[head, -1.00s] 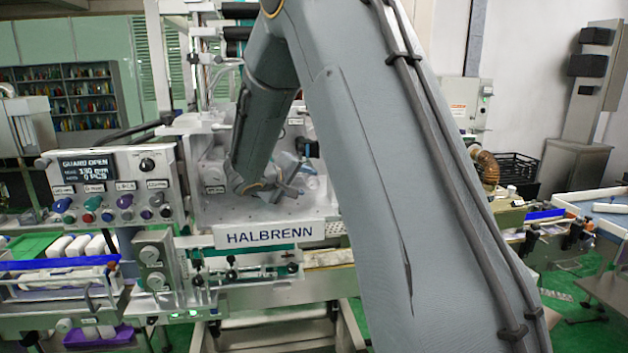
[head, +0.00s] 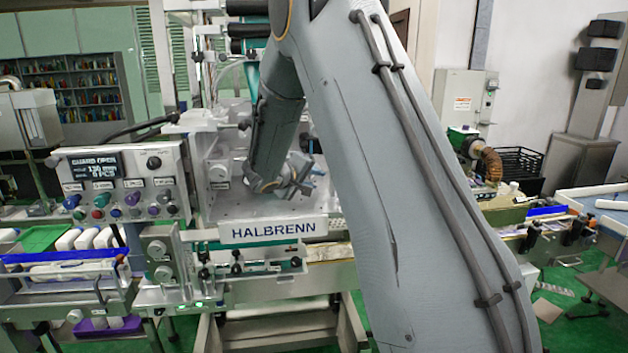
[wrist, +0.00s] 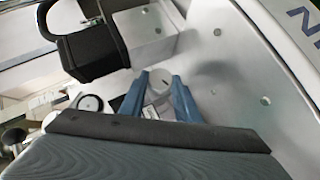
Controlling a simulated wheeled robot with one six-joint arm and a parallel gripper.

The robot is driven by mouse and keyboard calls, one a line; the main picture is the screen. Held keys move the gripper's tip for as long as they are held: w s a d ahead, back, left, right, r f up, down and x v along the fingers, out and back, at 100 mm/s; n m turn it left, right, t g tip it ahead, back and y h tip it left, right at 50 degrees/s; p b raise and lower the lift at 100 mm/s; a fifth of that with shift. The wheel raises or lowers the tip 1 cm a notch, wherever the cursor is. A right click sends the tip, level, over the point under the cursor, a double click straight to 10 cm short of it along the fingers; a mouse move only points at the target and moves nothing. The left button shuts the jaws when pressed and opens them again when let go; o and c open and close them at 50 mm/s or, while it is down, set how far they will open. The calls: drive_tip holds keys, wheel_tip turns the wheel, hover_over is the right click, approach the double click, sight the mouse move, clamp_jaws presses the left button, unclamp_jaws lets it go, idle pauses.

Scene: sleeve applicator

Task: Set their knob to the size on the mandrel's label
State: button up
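My gripper (head: 298,180) is inside the open bay of the HALBRENN machine, above its pale deck. In the wrist view its two blue fingers (wrist: 161,90) stand apart, with a pale rounded part (wrist: 158,88) showing between them; I cannot tell whether they touch it. A pale round knob (head: 219,172) with a small label under it sits at the left of the bay, left of my gripper. I cannot make out a mandrel or read its label. The control panel (head: 180,172) has several coloured knobs and a display (head: 92,166) reading GUARD OPEN and about 130 mm.
My arm hides the bay's right side. The HALBRENN nameplate (head: 272,230) runs along the deck's front edge. A dark block with a curved handle (wrist: 92,50) stands close to the fingers in the wrist view. The deck (wrist: 235,92) right of them is bare.

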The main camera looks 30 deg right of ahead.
drive_tip(key=shift+w+f+n+h+b, duration=0.1)
drive_tip(key=shift+f+n+h+b, duration=0.2)
drive_tip(key=shift+b, duration=1.15)
drive_tip(key=shift+h+b, duration=0.3)
drive_tip(key=shift+b, duration=0.65)
drive_tip(key=shift+n+b, duration=0.3)
drive_tip(key=shift+b, duration=0.65)
drive_tip(key=shift+a+r+n+h+b, duration=0.1)
drive_tip(key=shift+n+h+b, duration=0.2)
drive_tip(key=shift+h+b, duration=0.5)
drive_tip(key=o, duration=1)
drive_tip(key=shift+o, duration=0.2)
drive_tip(key=shift+b+v, duration=1.65)
drive_tip(key=shift+v, duration=2.25)
drive_tip(key=shift+s+r, duration=0.15)
drive_tip(key=shift+s, duration=0.05)
